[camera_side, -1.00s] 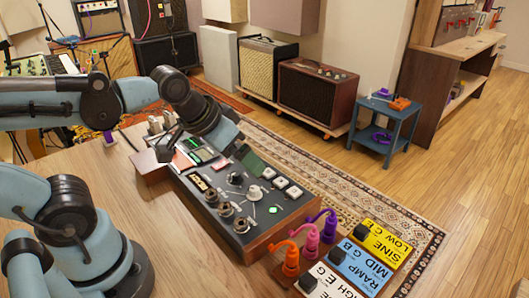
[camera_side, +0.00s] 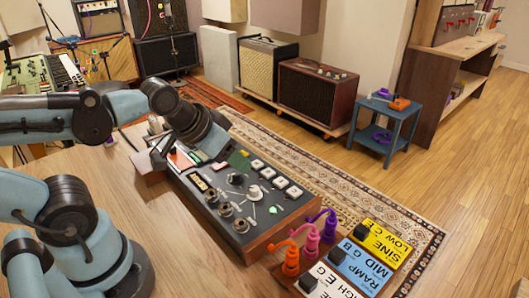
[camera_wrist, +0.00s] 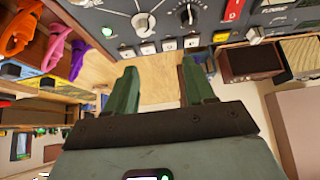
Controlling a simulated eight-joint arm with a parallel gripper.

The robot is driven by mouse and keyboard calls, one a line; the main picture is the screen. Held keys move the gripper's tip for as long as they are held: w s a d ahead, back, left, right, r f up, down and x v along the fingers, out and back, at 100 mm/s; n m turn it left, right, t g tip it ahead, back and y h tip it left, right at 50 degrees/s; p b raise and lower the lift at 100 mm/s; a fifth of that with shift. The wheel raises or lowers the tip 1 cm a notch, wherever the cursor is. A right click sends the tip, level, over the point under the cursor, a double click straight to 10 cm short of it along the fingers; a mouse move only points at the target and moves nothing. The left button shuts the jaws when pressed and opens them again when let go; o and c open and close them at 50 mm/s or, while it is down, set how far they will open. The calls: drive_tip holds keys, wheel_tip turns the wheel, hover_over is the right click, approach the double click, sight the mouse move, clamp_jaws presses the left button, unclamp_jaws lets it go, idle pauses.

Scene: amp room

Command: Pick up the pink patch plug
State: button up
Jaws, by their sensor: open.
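The pink patch plug (camera_side: 306,240) stands upright between an orange plug (camera_side: 290,258) and a purple plug (camera_side: 328,226), on the wooden block at the front right of the side view. Its curved pink cable bends over to the left. In the wrist view the pink plug (camera_wrist: 55,46) is at the upper left, between the orange plug (camera_wrist: 14,34) and the purple one (camera_wrist: 78,56). My gripper (camera_wrist: 160,78) is open, with nothing between its two green fingers. In the side view it is over the back part of the control panel, well apart from the plugs; its fingertips are hard to make out.
The control panel (camera_side: 248,222) has knobs, sockets and white buttons. Yellow, blue and white pedals (camera_side: 354,262) stand right of the plugs. A blue side table (camera_side: 388,122) is on the floor beyond. The wooden table is bare in front of the panel.

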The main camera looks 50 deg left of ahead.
drive_tip(key=g, duration=0.7)
approach(314, 231)
drive_tip(key=f, duration=0.6)
drive_tip(key=shift+w+d+f, duration=0.1)
drive_tip(key=shift+d, duration=0.2)
drive_tip(key=shift+a+f, duration=0.15)
drive_tip(key=shift+f, duration=1.2)
drive_tip(key=shift+a+f, duration=0.15)
drive_tip(key=shift+f, duration=1.25)
clamp_jaws()
